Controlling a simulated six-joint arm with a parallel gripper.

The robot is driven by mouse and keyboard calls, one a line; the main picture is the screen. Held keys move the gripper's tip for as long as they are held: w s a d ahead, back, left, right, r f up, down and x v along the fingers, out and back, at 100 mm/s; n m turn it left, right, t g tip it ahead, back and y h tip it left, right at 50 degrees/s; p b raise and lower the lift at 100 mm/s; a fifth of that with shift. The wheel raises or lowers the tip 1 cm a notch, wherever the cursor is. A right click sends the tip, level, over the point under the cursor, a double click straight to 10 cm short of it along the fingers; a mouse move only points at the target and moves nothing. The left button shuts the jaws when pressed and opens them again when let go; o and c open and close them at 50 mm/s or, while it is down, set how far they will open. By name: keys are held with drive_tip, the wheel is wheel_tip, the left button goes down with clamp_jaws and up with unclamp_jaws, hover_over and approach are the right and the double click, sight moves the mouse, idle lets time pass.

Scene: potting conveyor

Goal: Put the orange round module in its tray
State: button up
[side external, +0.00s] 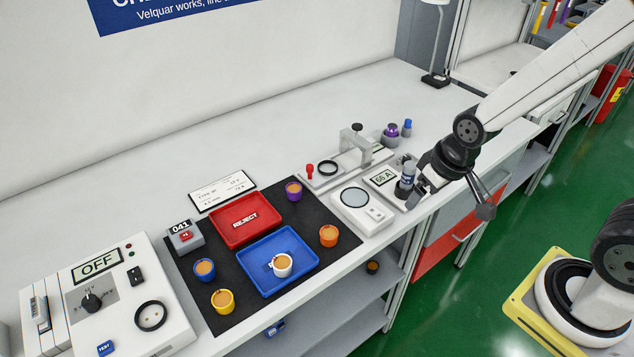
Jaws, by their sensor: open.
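The orange round module (328,236) is a small cup with an orange-brown top. It stands upright on the black mat (318,205), just right of the blue tray (252,286). A white module (282,264) stands inside the blue tray. The red tray (228,242), marked REJECT, is empty behind it. My gripper (418,190) is open, well to the right of the orange module and apart from it.
Purple (293,191), blue (204,270) and yellow (222,301) modules stand on the mat around the trays. A round-plate scale (356,201) and a clamp fixture (352,145) lie between my gripper and the mat. A control box reading OFF (100,265) stands at left.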

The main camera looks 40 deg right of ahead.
drive_tip(key=shift+s+d+r+g, duration=0.3)
drive_tip(key=shift+s+d+r, duration=0.1)
drive_tip(key=shift+s+d, duration=0.2)
drive_tip(key=shift+o, duration=0.5)
drive_tip(key=shift+w, duration=0.1)
drive_tip(key=w+a+f+m+y, duration=0.1)
drive_tip(key=w+a+f+m, duration=0.3)
drive_tip(key=m, duration=0.9)
drive_tip(key=w+a+f+m+y, duration=0.2)
drive_tip(key=w+a+f+m, duration=0.2)
drive_tip(key=m, duration=1)
drive_tip(key=shift+w+a, duration=1.6)
drive_tip(key=shift+a, duration=0.2)
drive_tip(key=shift+f, duration=0.15)
